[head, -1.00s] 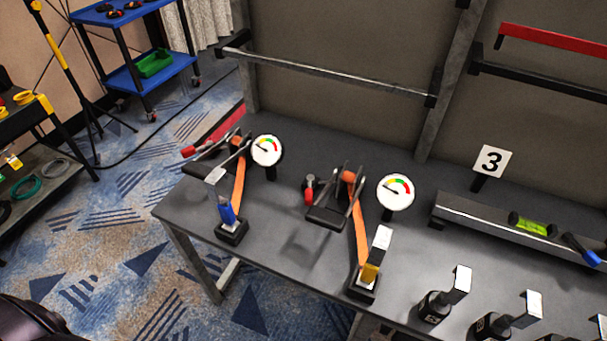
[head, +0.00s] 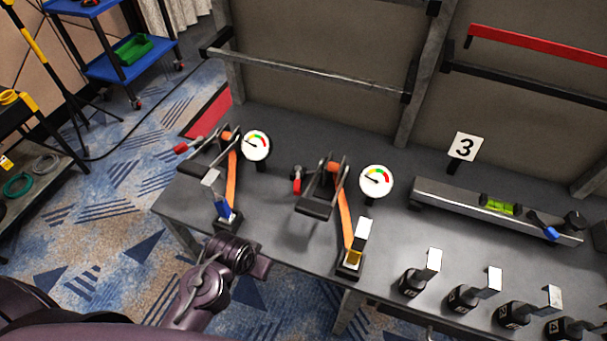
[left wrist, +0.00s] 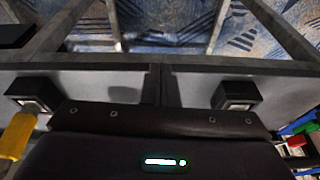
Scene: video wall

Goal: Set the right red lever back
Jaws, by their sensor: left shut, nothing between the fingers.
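The right red lever (head: 297,186) is the red grip beside the right ratchet (head: 338,180) on the grey bench. An orange strap (head: 344,215) runs from that ratchet to a base with a yellow part. The left red lever (head: 187,147) juts out leftward from the left ratchet. My left arm shows at the bottom left of the head view, in front of the bench. In the left wrist view the dark housing of my left gripper (left wrist: 160,118) fills the lower middle; its fingers are hidden. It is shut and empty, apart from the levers. My right gripper is out of view.
A round gauge (head: 376,181) stands right of the right ratchet, another (head: 256,145) by the left one. Several black clamps (head: 414,282) line the front right. A rail with a green level (head: 500,207) lies behind them. A grey bar (head: 310,73) crosses the back panel.

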